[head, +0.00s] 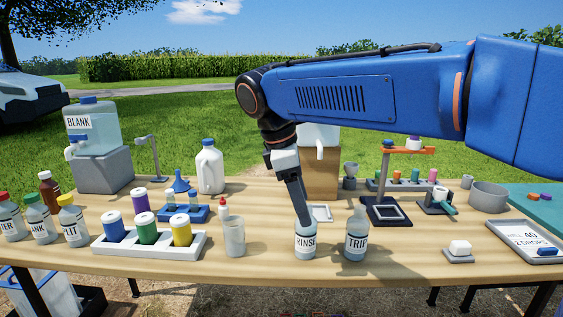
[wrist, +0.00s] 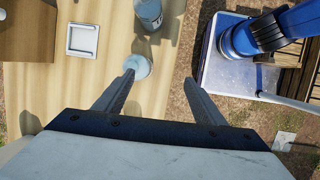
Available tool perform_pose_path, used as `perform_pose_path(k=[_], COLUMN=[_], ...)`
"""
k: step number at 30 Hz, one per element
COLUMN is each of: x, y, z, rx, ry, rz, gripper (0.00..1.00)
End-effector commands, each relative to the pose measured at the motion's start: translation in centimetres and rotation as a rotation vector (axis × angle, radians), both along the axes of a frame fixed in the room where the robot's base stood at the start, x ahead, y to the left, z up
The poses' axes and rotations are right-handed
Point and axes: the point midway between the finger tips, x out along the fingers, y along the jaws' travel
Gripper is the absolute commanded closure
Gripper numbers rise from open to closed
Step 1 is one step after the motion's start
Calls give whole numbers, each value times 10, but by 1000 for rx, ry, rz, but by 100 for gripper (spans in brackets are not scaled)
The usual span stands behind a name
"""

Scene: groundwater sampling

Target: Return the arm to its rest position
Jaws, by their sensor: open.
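My gripper (head: 305,220) points down at the RINSE bottle (head: 306,243) near the front of the table. In the wrist view my gripper (wrist: 159,79) has its two fingers spread wide, with nothing held between them. The RINSE bottle (wrist: 138,66) shows there just beyond the left fingertip; whether they touch I cannot tell. The TRIP bottle (head: 356,238) stands upright to the right of the RINSE bottle. My blue arm reaches in from the right, above the table, and hides part of the background.
A clear cup (head: 234,238) and a white rack (head: 150,245) with coloured-lid bottles stand to the left. A wooden box (head: 323,172) is behind my gripper. A stand with an orange top (head: 407,150) and a grey tray (head: 525,241) are to the right.

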Motion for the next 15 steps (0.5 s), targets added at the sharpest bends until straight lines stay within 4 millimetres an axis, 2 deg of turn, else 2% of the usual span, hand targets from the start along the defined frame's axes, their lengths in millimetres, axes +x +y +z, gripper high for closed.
perform_pose_path(k=[8, 15], x=[-26, -65], y=[-79, -146], z=[-20, -52], rx=[124, 256], ry=[-92, -193], rz=[-278, -590], gripper=[36, 36])
